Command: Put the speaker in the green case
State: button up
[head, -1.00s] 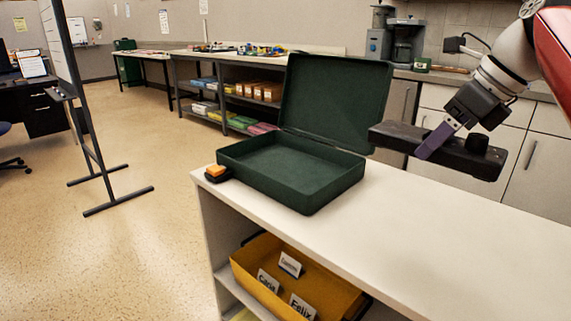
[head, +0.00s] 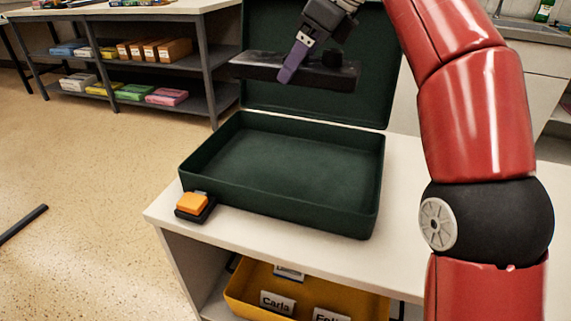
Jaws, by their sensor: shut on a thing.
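The green case (head: 281,219) stands open on the white counter, its lid (head: 262,104) raised at the back. The bottom of the case is bare. The speaker (head: 318,76), a long black bar with a round knob on top, is held in the air in front of the lid, above the back part of the case. My gripper (head: 291,68) is shut on the speaker near its middle. A purple finger shows on the near side; the other finger is hidden behind the speaker.
An orange-topped small black object (head: 193,205) sits at the left front corner of the case. A yellow bin (head: 251,290) with name cards is on the shelf below. The white counter (head: 405,168) is clear to the right of the case.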

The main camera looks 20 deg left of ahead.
jog(key=shift+s+a+f, duration=0.1)
jog(key=shift+a+f, duration=0.1)
jog(key=shift+a, duration=0.15)
notch_tip(320, 180, down, 19)
jog(key=b, duration=0.4)
jog(key=shift+f, duration=0.1)
jog(key=shift+f, duration=0.1)
jog(key=o, duration=1.4)
jog(key=shift+f, duration=0.1)
